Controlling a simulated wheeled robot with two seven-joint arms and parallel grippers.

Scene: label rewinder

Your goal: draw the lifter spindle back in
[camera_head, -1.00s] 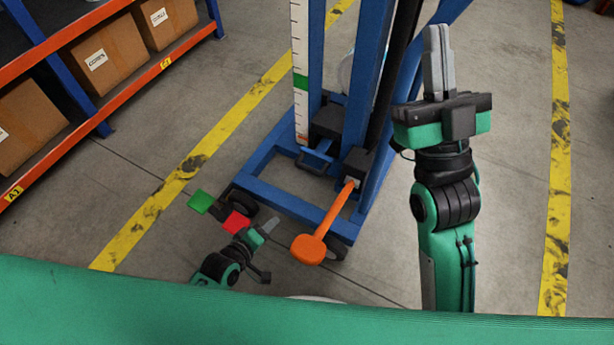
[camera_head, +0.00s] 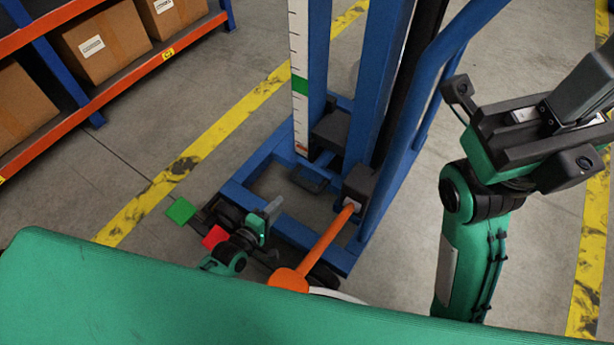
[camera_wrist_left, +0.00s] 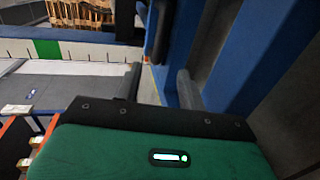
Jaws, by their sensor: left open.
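The blue lifter (camera_head: 387,90) stands ahead of me, with a tall mast and a low wheeled base. No spindle can be made out on it in either view. My left gripper (camera_head: 267,212) is low at the left side of the lifter base, close to the red and green plates. It is open, with nothing seen between its fingers. Its spread fingers also show in the left wrist view (camera_wrist_left: 160,88), with a blue beam (camera_wrist_left: 262,50) to their right. My right gripper (camera_head: 585,85) is raised at the right; its fingertips run toward the picture edge.
An orange lever (camera_head: 322,243) slopes from the lifter base toward me. A white scale (camera_head: 299,45) with a green band stands by the mast. A red plate (camera_head: 215,237) and a green plate (camera_head: 180,210) sit low left. Boxes fill a shelf (camera_head: 110,75).

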